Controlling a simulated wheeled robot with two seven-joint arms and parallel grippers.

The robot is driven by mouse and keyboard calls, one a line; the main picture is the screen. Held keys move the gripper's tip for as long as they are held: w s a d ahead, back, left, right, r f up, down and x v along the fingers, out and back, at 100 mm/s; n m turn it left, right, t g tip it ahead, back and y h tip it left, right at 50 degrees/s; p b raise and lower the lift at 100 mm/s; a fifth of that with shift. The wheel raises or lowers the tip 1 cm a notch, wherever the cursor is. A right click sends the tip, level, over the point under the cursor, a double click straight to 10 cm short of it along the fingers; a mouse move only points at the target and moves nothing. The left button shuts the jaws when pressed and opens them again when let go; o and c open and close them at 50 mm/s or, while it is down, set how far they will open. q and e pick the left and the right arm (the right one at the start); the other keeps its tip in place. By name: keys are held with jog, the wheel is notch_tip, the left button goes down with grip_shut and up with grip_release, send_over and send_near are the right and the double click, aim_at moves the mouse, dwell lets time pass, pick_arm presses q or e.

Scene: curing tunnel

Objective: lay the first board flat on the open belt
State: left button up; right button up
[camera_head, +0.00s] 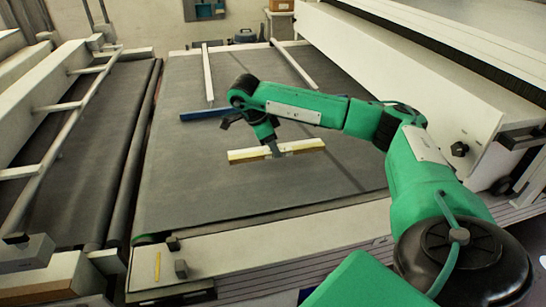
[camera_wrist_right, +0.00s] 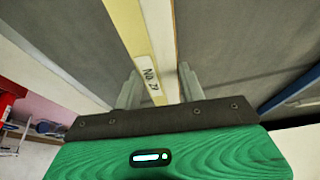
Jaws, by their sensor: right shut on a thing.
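A long narrow board (camera_head: 243,155) with a pale yellow face and a brownish lower side is over the middle of the wide grey belt (camera_head: 200,195). It lies nearly crosswise to the belt. My right gripper (camera_head: 274,151) reaches down and is shut on the board near its middle. In the right wrist view the fingers (camera_wrist_right: 160,88) stand on either side of the board (camera_wrist_right: 131,30), which bears a white label with handwriting. I cannot tell whether the board touches the belt. My left gripper does not show.
A blue bar (camera_head: 204,115) lies on the belt just beyond the board, near a pale rail (camera_head: 207,75). A second dark belt (camera_head: 95,125) runs on the left. A large white housing (camera_head: 420,65) borders the right. The belt's near left part is clear.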

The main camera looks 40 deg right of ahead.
aim_at(269, 150)
notch_tip(269, 150, down, 3)
jog(key=shift+f, duration=0.75)
jog(key=o, duration=0.9)
jog(key=shift+o, duration=0.5)
jog(key=shift+r, duration=0.3)
jog(key=v, duration=0.4)
jog(key=shift+w+a+r+b, duration=0.1)
jog(key=shift+w+r+b, duration=0.1)
jog(key=shift+b, duration=0.1)
jog(key=p+v, duration=0.1)
jog(key=v, duration=0.2)
jog(key=shift+s, duration=0.1)
jog(key=v, duration=0.2)
jog(key=shift+r+p, duration=0.3)
jog(key=shift+r, duration=0.15)
jog(key=shift+a+r, duration=0.2)
jog(key=shift+r, duration=0.1)
jog(key=shift+a+r, duration=0.15)
jog(key=shift+r, duration=0.15)
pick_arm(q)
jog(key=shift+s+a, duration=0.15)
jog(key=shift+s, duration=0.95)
